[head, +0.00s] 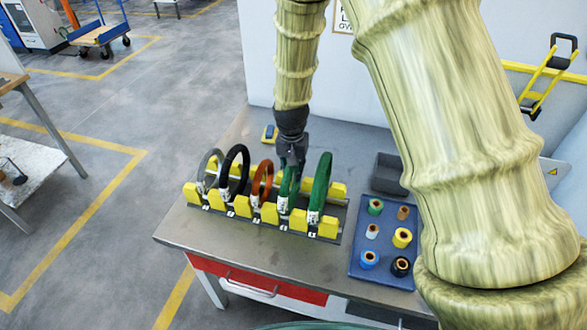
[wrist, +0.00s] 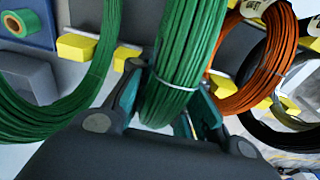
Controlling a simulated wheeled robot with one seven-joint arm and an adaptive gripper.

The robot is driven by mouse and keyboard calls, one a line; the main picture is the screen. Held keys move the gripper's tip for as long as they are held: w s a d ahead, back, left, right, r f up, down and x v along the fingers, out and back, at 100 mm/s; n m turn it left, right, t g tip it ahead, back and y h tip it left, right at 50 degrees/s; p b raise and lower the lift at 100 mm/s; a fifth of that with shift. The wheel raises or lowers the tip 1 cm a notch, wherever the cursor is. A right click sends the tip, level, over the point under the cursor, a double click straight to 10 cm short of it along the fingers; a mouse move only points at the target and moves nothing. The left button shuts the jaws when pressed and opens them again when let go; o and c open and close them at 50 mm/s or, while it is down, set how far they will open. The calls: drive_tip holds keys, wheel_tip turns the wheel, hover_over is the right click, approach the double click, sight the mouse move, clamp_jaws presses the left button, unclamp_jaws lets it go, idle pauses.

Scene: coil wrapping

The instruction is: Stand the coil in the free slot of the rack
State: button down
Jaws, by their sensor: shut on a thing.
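My gripper (head: 291,160) is shut on the upper part of a green coil (head: 285,190), between the orange coil and another green coil. In the wrist view, the held coil (wrist: 187,50) runs upright between the two fingers (wrist: 168,100), with a pale tie around it. The rack (head: 242,206) has yellow blocks in front and back rows. The held coil's lower part, with a white label, appears down between two front blocks, about level with its neighbours. I cannot tell whether it touches the rack's bottom.
Grey (head: 206,172), black (head: 233,170), orange (head: 262,182) and green (head: 321,182) coils stand in the rack beside the held one. A blue tray (head: 371,225) with several spools lies to the right, with a grey bin (head: 388,174) behind it. The table's (head: 190,238) front edge is clear.

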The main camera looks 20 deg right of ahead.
drive_tip(key=c, duration=1.2)
unclamp_jaws()
drive_tip(key=shift+c, duration=0.2)
drive_tip(key=r, duration=0.8)
drive_tip(key=s+r, duration=0.1)
drive_tip(key=r, duration=0.3)
drive_tip(key=shift+a, duration=0.3)
